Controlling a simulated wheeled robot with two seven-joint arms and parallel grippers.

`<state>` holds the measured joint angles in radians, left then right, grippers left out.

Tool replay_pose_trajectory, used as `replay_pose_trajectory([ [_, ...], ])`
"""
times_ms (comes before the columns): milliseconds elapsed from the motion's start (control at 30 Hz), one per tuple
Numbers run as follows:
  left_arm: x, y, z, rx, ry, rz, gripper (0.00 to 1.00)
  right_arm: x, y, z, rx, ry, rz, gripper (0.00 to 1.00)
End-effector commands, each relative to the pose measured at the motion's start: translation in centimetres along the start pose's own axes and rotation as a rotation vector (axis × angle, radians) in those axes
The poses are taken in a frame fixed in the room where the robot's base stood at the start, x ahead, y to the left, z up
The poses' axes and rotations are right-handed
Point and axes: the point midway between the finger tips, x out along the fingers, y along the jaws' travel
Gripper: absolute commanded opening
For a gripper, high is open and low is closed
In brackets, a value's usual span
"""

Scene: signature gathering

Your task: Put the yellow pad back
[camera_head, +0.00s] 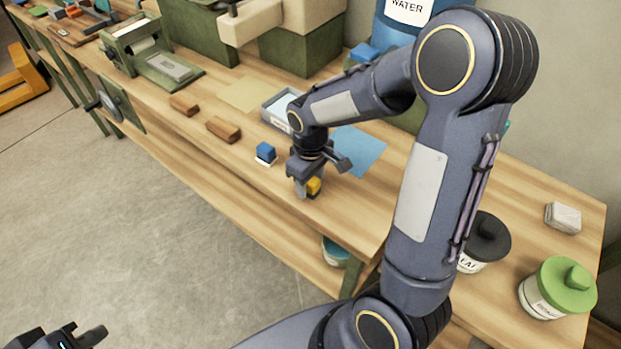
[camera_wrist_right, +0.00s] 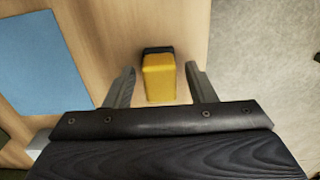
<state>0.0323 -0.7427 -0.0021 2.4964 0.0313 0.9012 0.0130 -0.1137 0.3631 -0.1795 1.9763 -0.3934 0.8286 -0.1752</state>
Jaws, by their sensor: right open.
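The yellow pad (camera_head: 314,186) is a small yellow block on the wooden bench, near its front edge. In the right wrist view the yellow pad (camera_wrist_right: 159,78) has a dark far end and lies between the spread fingers of my right gripper (camera_wrist_right: 159,85), with a gap on both sides. My right gripper (camera_head: 306,186) reaches down over the pad, is open and partly hides it in the head view. My left gripper (camera_head: 80,338) is at the bottom left corner, away from the bench; its fingers are cut by the frame edge.
A blue block with a white base (camera_head: 265,154) stands left of the pad. A blue sheet (camera_head: 358,150) lies behind my right gripper. Two brown wooden blocks (camera_head: 223,129) lie further left. A grey tray (camera_head: 270,118) is behind. Lidded jars (camera_head: 557,290) stand at the right.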

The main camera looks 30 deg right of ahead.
Motion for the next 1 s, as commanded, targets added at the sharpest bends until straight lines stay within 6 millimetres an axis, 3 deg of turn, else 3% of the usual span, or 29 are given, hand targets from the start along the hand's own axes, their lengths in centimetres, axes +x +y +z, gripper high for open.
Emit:
replay_pose_trajectory([
  [167,-0.2,0.1,-0.1,0.0,0.0,0.0,0.0,-0.9,0.0,-0.1,0.0,0.004,0.001,0.5],
  [600,-0.3,0.1,-0.1,0.0,0.0,0.0,0.0,-9.7,0.0,-0.1,-0.001,0.006,0.001,0.5],
  [800,-0.3,0.1,-0.2,0.0,0.0,0.0,0.0,-11.9,0.0,0.0,0.0,0.002,0.0,0.5],
  [900,-0.3,0.1,-0.2,0.0,0.0,0.0,0.0,-12.6,-0.2,0.7,0.02,0.022,-0.012,0.5],
  [1000,-0.3,0.2,-0.2,0.0,0.0,0.0,0.0,-13.5,-1.1,2.9,0.078,0.089,-0.05,0.5],
])
